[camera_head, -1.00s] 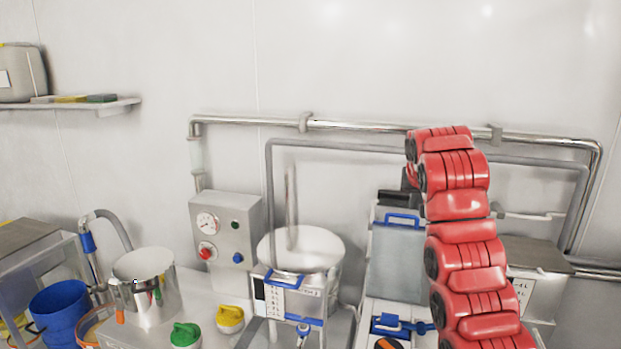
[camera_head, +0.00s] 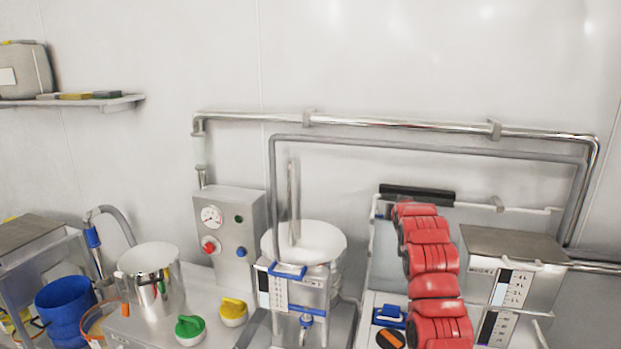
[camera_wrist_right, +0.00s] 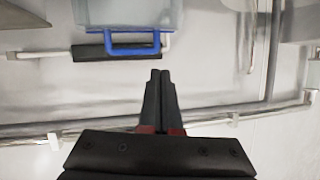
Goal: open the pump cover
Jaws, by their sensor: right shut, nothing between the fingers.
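The pump cover appears to be the clear grey panel (camera_head: 384,255) standing upright at the right of the bench, partly hidden by my right arm. In the right wrist view the panel (camera_wrist_right: 115,12) has a blue handle (camera_wrist_right: 131,42) at its edge, beside a black padded bar (camera_wrist_right: 118,45). My right gripper (camera_wrist_right: 160,74) is shut and empty, apart from the handle. In the head view my red arm hides it. My left gripper is not in view.
Blue fittings (camera_head: 389,314) and an orange-black knob (camera_head: 390,339) sit below the panel. A steel box (camera_head: 513,243) stands to the right. A hopper (camera_head: 303,243) and a gauge box (camera_head: 229,237) stand to the left. Pipes (camera_head: 400,123) run along the wall.

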